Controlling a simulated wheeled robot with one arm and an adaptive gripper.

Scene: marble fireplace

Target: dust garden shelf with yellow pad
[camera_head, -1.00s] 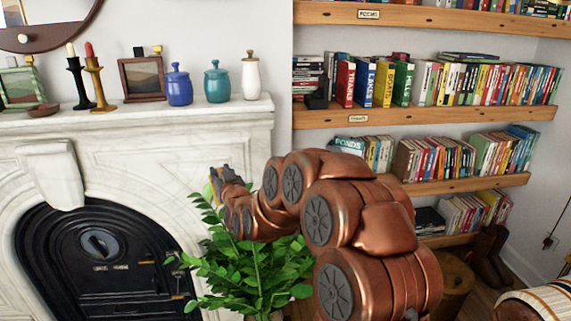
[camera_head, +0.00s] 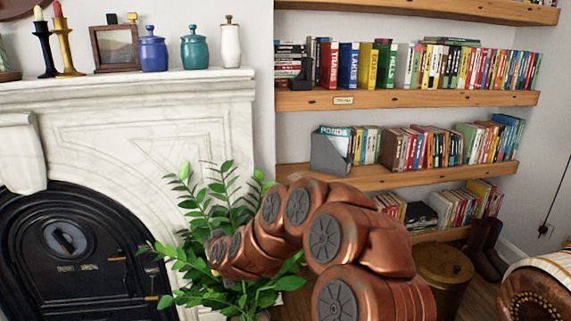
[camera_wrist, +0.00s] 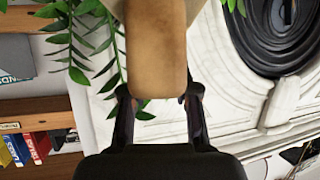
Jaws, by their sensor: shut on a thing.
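A tan-yellow pad (camera_wrist: 157,50) stands upright between the fingers of my gripper (camera_wrist: 158,92) in the wrist view, and the gripper is shut on it. In the head view my gripper is largely hidden among the plant leaves, beyond my arm. The wooden shelves are at the right of the head view: a top shelf (camera_head: 440,8), a middle shelf (camera_head: 430,99) with a label (camera_head: 343,100) too small to read, and a lower shelf (camera_head: 400,178). I cannot tell which is the garden shelf. My gripper is left of the shelves and apart from them.
A leafy plant (camera_head: 205,200) stands around my gripper, before the marble fireplace (camera_head: 150,130). Jars and candlesticks stand on the mantel. Books fill much of the shelves; a grey book holder (camera_head: 328,155) is on the lower shelf. A wooden stool (camera_head: 445,275) and boots (camera_head: 485,245) are right.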

